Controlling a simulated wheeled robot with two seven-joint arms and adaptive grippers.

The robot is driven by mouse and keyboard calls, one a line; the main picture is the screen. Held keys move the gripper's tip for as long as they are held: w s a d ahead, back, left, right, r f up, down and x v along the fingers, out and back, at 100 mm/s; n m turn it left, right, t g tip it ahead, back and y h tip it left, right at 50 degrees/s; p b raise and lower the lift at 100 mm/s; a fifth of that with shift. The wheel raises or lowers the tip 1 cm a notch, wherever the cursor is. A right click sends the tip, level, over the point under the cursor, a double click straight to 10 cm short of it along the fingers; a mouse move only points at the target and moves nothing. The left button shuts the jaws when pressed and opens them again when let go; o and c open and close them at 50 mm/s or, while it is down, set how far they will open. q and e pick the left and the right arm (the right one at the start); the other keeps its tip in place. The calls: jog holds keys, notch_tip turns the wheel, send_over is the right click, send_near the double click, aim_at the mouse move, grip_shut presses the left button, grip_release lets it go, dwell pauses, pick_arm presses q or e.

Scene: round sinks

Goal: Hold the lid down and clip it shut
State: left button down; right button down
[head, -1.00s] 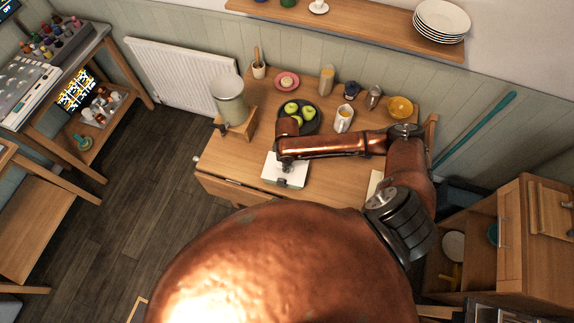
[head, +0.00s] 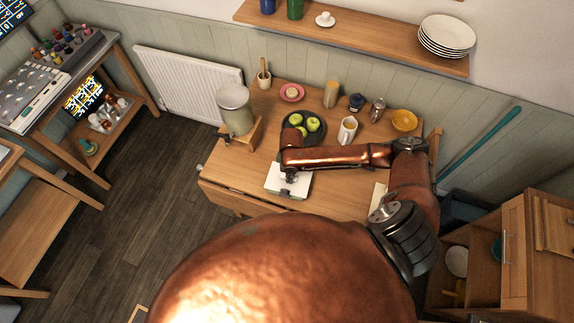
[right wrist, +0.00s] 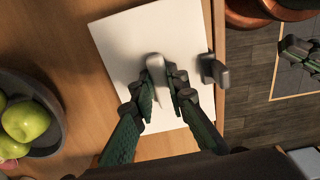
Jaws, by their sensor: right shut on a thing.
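The white lid (head: 270,180) lies on the wooden table near its front edge, below my right gripper. It also shows in the right wrist view (right wrist: 120,45) as a flat white rectangle. My right gripper (right wrist: 165,85) is over the lid, shut on a pale grey upright handle (right wrist: 155,68) at its middle. A grey clip (right wrist: 213,70) sticks out at the lid's edge, apart from the fingers. The box under the lid is mostly hidden. My left gripper (right wrist: 300,55) shows partly at the right of the wrist view, away from the lid; its jaw state is unclear.
A dark bowl of green apples (head: 296,134) stands behind the lid. The floor left of the table is clear.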

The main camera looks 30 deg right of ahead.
jog(key=shift+f, duration=0.1)
jog(key=c, duration=1.9)
grip_release()
jog(key=shift+o, duration=0.4)
